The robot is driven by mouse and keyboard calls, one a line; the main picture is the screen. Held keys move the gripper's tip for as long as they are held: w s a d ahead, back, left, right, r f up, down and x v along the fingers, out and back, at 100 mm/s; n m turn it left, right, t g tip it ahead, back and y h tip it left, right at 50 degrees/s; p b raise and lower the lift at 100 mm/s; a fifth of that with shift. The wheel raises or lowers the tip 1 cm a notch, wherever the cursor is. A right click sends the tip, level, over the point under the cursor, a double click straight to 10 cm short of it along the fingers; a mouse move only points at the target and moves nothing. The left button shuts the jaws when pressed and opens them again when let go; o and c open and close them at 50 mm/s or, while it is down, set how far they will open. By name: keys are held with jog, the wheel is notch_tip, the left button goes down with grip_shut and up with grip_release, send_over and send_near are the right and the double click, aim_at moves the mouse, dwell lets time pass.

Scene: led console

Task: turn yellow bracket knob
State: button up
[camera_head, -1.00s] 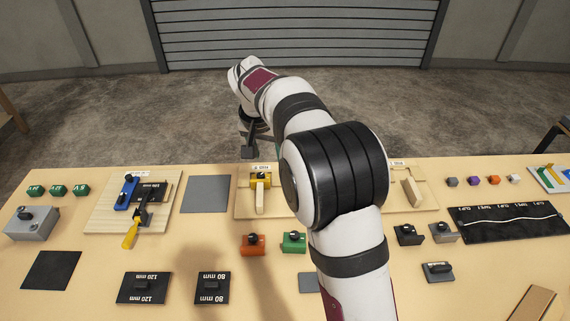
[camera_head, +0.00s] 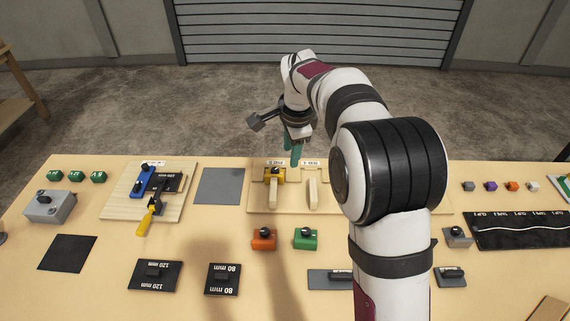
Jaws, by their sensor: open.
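The yellow bracket (camera_head: 281,176) sits on a light wooden board (camera_head: 258,203) near the table's back edge, left of my arm. Its small black knob (camera_head: 274,171) shows on it; how far it is turned cannot be made out. A pale wooden bar extends from the bracket toward the front. My gripper (camera_head: 293,158) has teal fingers pointing down, open and seemingly empty. In the picture it is above and slightly right of the bracket, apart from it. My forearm hides part of the board's right side.
A second pale wooden bar (camera_head: 313,192) stands right of the bracket. Orange (camera_head: 263,239) and green (camera_head: 305,239) blocks with black knobs lie in front. A board with a blue block (camera_head: 142,181) and a yellow-handled clamp (camera_head: 150,216) is left, beyond a bare grey plate (camera_head: 219,186).

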jog(key=w+a+f+m+t+y, duration=0.15)
jog(key=w+f+m, duration=0.5)
jog(key=m, duration=0.85)
send_near(275, 170)
jog(key=shift+g, duration=0.25)
jog(key=x, duration=0.8)
jog(key=shift+w+r, duration=0.15)
jog(key=shift+w, duration=0.15)
grip_shut()
